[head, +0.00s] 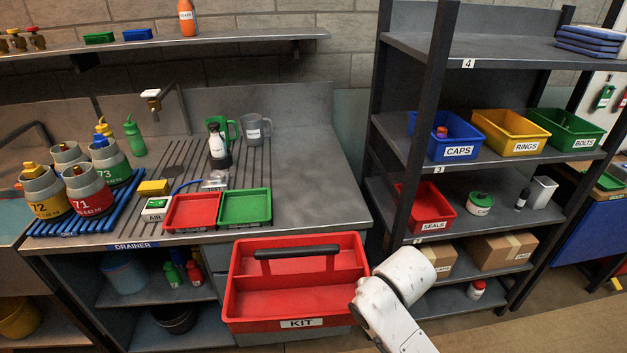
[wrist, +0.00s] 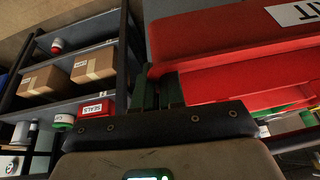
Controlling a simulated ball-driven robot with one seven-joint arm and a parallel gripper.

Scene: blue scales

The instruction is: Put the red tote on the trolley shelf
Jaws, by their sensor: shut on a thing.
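The red tote (head: 297,303) is an open two-part tray with a dark handle and a KIT label. In the head view it is level in front of the counter, at the lower middle. In the wrist view its red wall (wrist: 225,88) fills the upper right. My gripper (wrist: 160,90) is shut on the tote's wall at its right side as the head view sees it. In the head view the fingers are hidden, and only my white wrist shows beside the tote. I cannot pick out a trolley for sure.
A steel counter (head: 318,190) holds bottles, jugs and small trays. A dark rack (head: 480,180) at right carries blue, yellow, green and red bins, with cartons (head: 500,250) low down. A blue-sided bench (head: 590,225) stands at far right. Open floor (head: 540,325) shows at lower right.

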